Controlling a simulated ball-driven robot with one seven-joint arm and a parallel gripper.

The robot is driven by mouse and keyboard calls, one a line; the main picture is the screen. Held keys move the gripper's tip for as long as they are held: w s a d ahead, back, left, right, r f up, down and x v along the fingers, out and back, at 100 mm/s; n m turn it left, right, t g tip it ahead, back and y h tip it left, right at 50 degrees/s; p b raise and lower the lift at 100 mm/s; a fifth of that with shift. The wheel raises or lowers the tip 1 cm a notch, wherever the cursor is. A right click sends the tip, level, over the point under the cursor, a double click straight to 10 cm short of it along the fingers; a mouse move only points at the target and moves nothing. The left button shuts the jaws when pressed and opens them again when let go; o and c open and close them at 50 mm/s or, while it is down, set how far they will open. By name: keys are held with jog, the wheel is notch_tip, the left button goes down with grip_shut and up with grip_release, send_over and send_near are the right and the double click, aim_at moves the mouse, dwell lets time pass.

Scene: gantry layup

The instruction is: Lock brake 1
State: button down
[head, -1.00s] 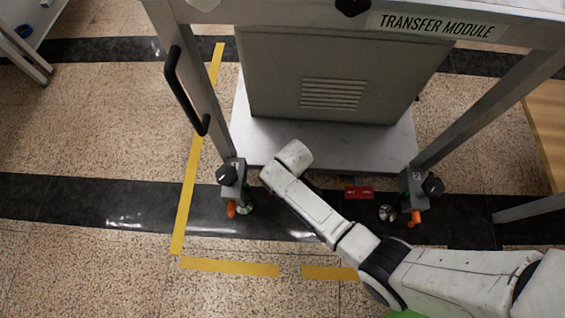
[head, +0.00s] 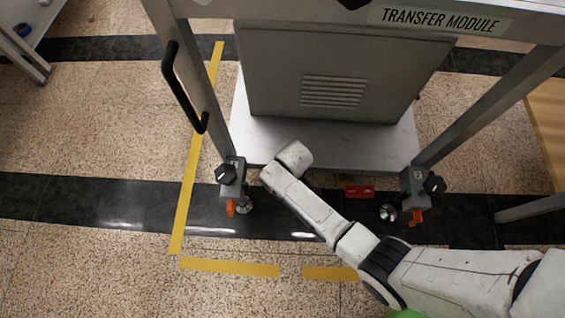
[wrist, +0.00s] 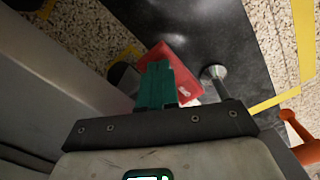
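The left caster bracket (head: 232,172) of the transfer module has a black knob and an orange brake lever (head: 230,208) pointing down; its number is not clearly legible. The right bracket (head: 414,190), marked 2, has its own orange lever (head: 415,218). My arm reaches between them, its wrist end beside the left bracket, to its right.
A red block (head: 359,192) sits at the module's base plate (head: 262,140); it also shows behind my fingers in the wrist view (wrist: 180,62). A silver foot (wrist: 214,74) stands nearby. Yellow tape (head: 230,267) marks the floor.

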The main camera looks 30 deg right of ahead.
jog(key=shift+w+a+f, duration=0.1)
jog(key=shift+f, duration=0.05)
notch_tip(320, 180, up, 7)
jog(key=p, duration=0.7)
dwell(0.4)
dwell(0.5)
